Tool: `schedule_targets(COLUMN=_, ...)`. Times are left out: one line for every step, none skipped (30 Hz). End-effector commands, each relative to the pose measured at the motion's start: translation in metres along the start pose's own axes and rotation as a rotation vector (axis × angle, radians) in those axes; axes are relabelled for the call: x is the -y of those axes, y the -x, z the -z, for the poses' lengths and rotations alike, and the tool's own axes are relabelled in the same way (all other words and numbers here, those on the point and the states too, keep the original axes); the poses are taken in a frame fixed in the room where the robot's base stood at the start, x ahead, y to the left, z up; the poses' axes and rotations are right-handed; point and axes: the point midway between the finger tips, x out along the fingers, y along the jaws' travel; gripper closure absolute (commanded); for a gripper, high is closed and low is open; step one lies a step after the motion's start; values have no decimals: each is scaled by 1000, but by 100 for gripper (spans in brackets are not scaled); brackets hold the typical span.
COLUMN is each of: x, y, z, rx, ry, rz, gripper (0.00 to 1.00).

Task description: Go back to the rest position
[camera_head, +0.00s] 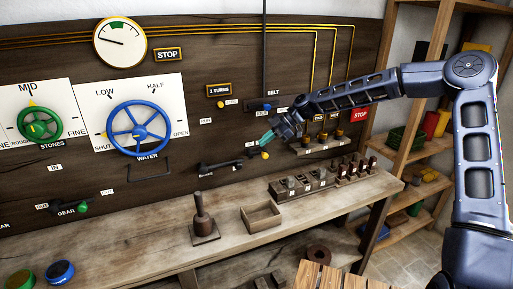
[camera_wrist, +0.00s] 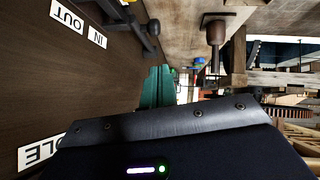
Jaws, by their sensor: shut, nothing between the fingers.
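In the wrist view the teal fingertips (camera_wrist: 157,87) show beside the panel, partly hidden by my wrist housing. My arm reaches in from the right, over the bench's right end.
A bench (camera_head: 235,243) runs below the panel, bearing an open wooden box (camera_head: 262,217), a wooden-handled stamp-like tool (camera_head: 203,220) and a rack of small pieces (camera_head: 300,184). A blue handwheel (camera_head: 138,127) is at left. Shelves (camera_head: 425,160) stand at right.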

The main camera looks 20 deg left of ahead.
Motion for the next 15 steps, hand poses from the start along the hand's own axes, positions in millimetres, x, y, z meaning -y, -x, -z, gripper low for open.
schedule_targets(x=0, y=6, z=-1, rx=1, ry=-1, rz=-2, gripper=100)
schedule_targets(x=0, y=8, z=-1, rx=1, ry=0, rz=-2, gripper=100)
schedule_targets(x=0, y=10, z=-1, rx=0, ry=0, rz=-2, gripper=100)
schedule_targets(x=0, y=11, z=-1, rx=0, ry=0, rz=-2, gripper=100)
schedule_targets(x=0, y=12, z=-1, rx=0, ry=1, rz=-1, gripper=100)
schedule_targets(x=0, y=13, z=-1, rx=0, ry=1, rz=-1, gripper=100)
schedule_targets(x=0, y=14, z=-1, rx=0, ry=1, rz=-1, gripper=100)
schedule_targets(x=0, y=14, z=-1, rx=0, ry=1, rz=-1, gripper=100)
schedule_targets(x=0, y=14, z=-1, rx=0, ry=1, rz=0, gripper=100)
schedule_targets(x=0, y=14, z=-1, rx=0, ry=1, rz=0, gripper=100)
schedule_targets(x=0, y=14, z=-1, rx=0, ry=1, rz=0, gripper=100)
schedule_targets(x=0, y=14, z=-1, rx=0, ry=1, rz=0, gripper=100)
schedule_targets(x=0, y=14, z=-1, rx=0, ry=1, rz=0, gripper=100)
schedule_targets(x=0, y=14, z=-1, rx=0, ry=1, rz=0, gripper=100)
schedule_targets(x=0, y=14, z=-1, rx=0, ry=1, rz=-1, gripper=100)
